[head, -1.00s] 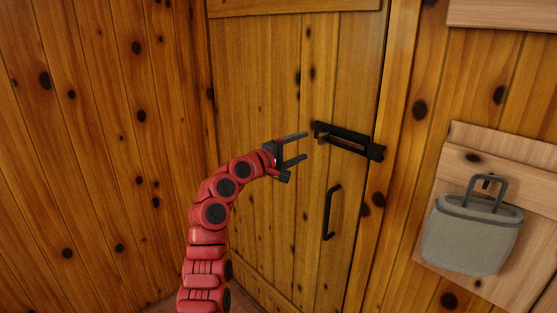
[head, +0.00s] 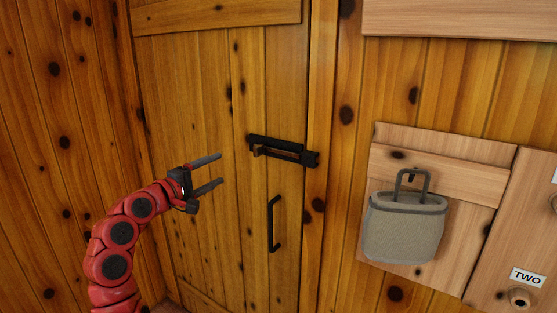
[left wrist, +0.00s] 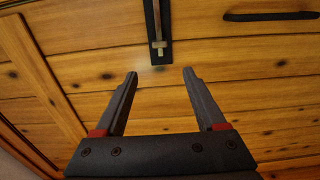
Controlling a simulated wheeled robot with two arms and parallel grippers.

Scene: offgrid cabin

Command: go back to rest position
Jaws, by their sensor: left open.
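My left gripper (head: 214,174) is open and empty in the head view, on the red arm at the left. It points toward the black sliding bolt (head: 283,150) on the wooden door (head: 205,100), with a gap between fingertips and bolt. In the left wrist view the two fingers (left wrist: 160,78) are spread with nothing between them. The bolt (left wrist: 158,30) shows beyond the fingertips there. My right gripper is in neither view.
A black door handle (head: 273,223) is below the bolt. A grey bag (head: 404,228) hangs on a hook on a wooden panel (head: 440,160) to the right. A label reading TWO (head: 527,277) is on another panel at the far right. Plank wall (head: 60,150) stands at the left.

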